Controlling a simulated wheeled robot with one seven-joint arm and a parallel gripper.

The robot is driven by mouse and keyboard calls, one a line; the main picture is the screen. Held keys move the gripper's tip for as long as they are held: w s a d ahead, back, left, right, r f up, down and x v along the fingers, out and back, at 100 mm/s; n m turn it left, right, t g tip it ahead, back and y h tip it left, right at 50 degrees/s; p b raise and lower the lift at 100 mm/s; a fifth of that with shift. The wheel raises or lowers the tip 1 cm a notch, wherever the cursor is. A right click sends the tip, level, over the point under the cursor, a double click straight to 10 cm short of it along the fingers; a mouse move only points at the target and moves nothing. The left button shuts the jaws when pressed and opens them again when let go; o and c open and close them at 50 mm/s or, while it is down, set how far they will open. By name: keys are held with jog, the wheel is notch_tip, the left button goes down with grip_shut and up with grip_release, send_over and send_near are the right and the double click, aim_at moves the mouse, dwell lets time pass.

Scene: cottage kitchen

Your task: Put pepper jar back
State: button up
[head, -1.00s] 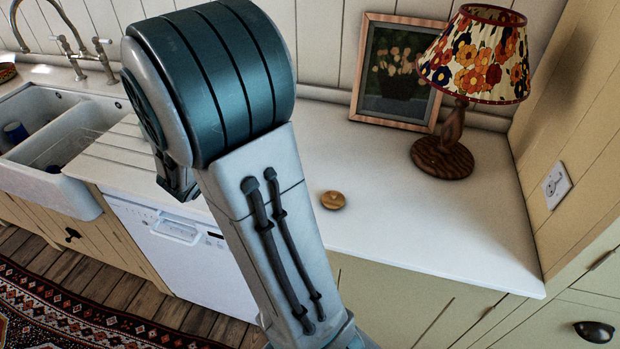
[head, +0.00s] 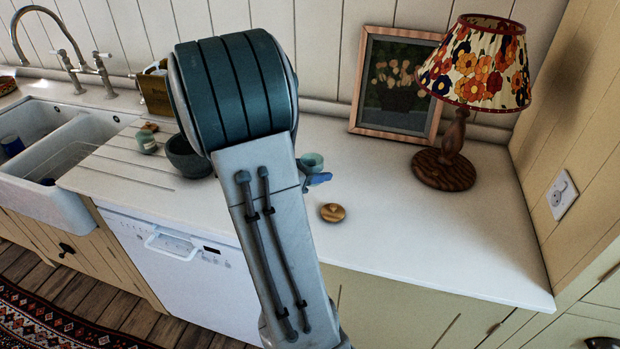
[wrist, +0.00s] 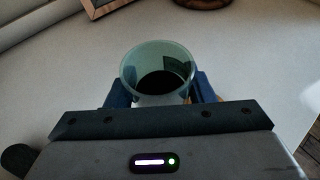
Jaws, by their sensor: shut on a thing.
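My gripper (wrist: 161,98) is shut on an open, pale green glass jar (wrist: 158,58), with one blue finger on each side of it. The jar is upright or nearly so, and dark contents show inside. In the head view the jar (head: 312,160) shows just right of my arm, with part of my blue gripper (head: 318,179) by it. I cannot tell whether it touches the counter. A round wooden lid (head: 333,212) lies on the counter in front of it. Another small jar (head: 147,143) with a wooden top stands on the drainboard at left.
A dark bowl (head: 186,157) stands left of my arm, with a wooden box (head: 156,90) behind. A lamp (head: 450,150) and a framed picture (head: 394,85) stand at the back right. The white counter (head: 430,240) is clear at front right. A sink (head: 50,185) is at left.

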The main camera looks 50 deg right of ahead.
jog(key=w+d+f, duration=0.2)
jog(key=w, duration=0.1)
jog(key=w+d+f, duration=0.1)
jog(key=shift+w+d+f+p, duration=0.3)
jog(key=shift+w+f, duration=0.05)
jog(key=shift+f, duration=1.95)
jog(key=shift+f, duration=0.25)
jog(key=o, duration=1)
jog(key=shift+o, duration=0.2)
jog(key=shift+r, duration=0.1)
